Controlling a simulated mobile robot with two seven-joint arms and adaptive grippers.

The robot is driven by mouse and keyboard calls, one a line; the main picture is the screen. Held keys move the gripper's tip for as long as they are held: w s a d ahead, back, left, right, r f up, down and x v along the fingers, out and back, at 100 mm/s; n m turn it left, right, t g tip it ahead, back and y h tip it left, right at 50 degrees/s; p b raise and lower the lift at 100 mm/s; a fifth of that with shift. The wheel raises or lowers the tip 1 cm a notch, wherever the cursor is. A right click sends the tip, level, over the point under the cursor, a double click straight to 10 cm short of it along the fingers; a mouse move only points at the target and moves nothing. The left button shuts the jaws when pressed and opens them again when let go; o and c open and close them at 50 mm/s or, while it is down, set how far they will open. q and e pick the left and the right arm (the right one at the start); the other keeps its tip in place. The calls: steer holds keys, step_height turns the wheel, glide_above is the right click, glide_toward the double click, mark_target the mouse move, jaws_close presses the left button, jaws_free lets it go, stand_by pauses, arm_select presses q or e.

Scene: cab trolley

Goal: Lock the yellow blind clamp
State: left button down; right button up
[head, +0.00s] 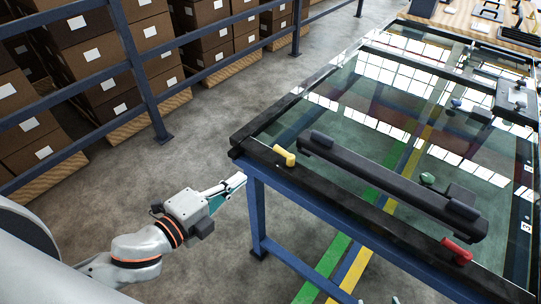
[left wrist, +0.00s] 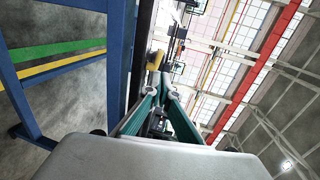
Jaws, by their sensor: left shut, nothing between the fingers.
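The yellow blind clamp (head: 284,156) is a short yellow handle on the black front rail of the trolley, near its left corner. In the left wrist view the yellow clamp (left wrist: 156,60) shows just beyond my fingertips, partly hidden by them. My left gripper (head: 238,181) is shut and empty, left of the trolley corner and apart from the clamp in the head view. In the left wrist view its fingers (left wrist: 160,82) meet at the tips. My right gripper is not in view.
A red clamp (head: 457,250) sits on the same rail farther right. A long black bar (head: 390,185) lies on the glass top (head: 360,110). A blue trolley leg (head: 257,212) stands close to my left gripper. Blue railings (head: 137,70) and boxes are behind. Floor left of the trolley is clear.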

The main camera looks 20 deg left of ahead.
arm_select(q)
glide_toward(277, 150)
steer(key=x, duration=0.5)
steer(key=shift+d+f, duration=0.1)
steer(key=shift+x, duration=0.85)
steer(key=shift+w, duration=0.1)
steer(key=shift+w+m+g+h+p, duration=0.2)
steer(key=shift+m+g+h+p, duration=0.1)
steer(key=shift+m+h, duration=0.35)
